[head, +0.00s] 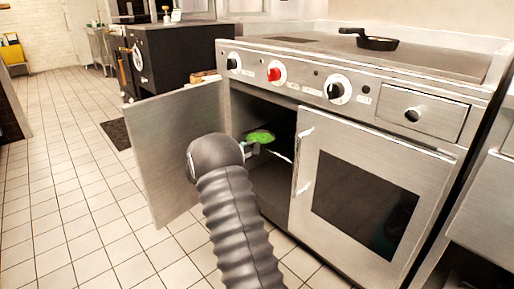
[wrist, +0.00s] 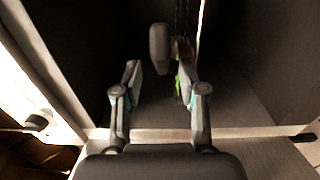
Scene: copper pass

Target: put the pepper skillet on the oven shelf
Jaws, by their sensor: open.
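The pepper skillet (head: 261,137), with bright green contents, is inside the open left oven compartment (head: 273,205) in the head view. It looks level, at about the height of the upper part of the opening. My gripper (head: 249,147) is at the compartment mouth beside the skillet, partly hidden by my arm. In the wrist view my gripper (wrist: 160,75) has its fingers apart, with a gap between them. A strip of green (wrist: 178,88) shows by the right finger. What bears the skillet, and whether a finger touches it, I cannot tell.
The compartment door (head: 165,150) stands swung open to the left. A closed windowed oven door (head: 365,200) is to the right. A dark pan (head: 376,43) sits on the cooktop. The tiled floor (head: 60,200) at left is clear.

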